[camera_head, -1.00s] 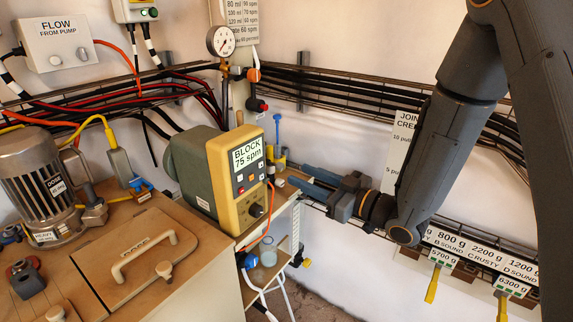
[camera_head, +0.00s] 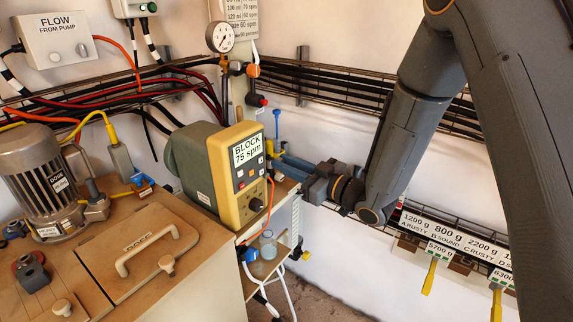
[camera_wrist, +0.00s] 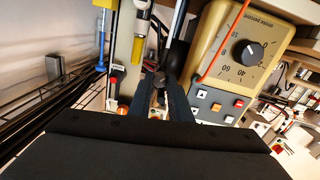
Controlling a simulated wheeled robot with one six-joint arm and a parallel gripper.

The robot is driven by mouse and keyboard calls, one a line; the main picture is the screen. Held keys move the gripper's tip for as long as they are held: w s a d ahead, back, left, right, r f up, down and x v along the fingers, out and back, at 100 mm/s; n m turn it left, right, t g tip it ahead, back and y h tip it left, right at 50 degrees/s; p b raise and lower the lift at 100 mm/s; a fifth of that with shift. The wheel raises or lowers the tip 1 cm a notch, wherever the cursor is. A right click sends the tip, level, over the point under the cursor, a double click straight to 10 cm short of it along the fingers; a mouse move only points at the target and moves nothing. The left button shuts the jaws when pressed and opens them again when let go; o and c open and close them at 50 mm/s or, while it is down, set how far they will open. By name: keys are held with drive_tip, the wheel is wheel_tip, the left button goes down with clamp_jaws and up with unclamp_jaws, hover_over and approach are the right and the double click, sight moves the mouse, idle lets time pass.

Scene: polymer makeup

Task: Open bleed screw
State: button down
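My gripper (camera_head: 290,165) is just right of the yellow pump unit's face, its blue fingers pointing left toward the small fittings there. In the wrist view my gripper (camera_wrist: 159,82) shows two dark blue fingers with a narrow gap between them. A small dark piece (camera_wrist: 158,79) appears at the fingertips; I cannot tell whether they touch it, or whether it is the bleed screw. No label for a bleed screw can be read. The yellow and green pump unit (camera_head: 228,172) reads "BLOCK 75 spm"; its dial (camera_wrist: 245,52) shows in the wrist view.
A pressure gauge (camera_head: 220,37) and an orange-capped valve (camera_head: 253,70) stand above the fittings. A blue T-topped part (camera_head: 277,124) rises close to my fingers. An orange cable (camera_head: 269,205) hangs down the pump's face. A wire cable tray (camera_head: 335,92) runs along the wall behind.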

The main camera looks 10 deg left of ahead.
drive_tip(key=shift+m+p, duration=0.35)
drive_tip(key=shift+m, duration=0.75)
drive_tip(key=c, duration=1.6)
unclamp_jaws()
drive_tip(key=shift+c, duration=0.2)
drive_tip(key=shift+d, duration=0.1)
drive_tip(key=b+v, duration=0.1)
drive_tip(key=v, duration=0.6)
drive_tip(key=shift+s+d, duration=0.2)
drive_tip(key=shift+d, duration=0.1)
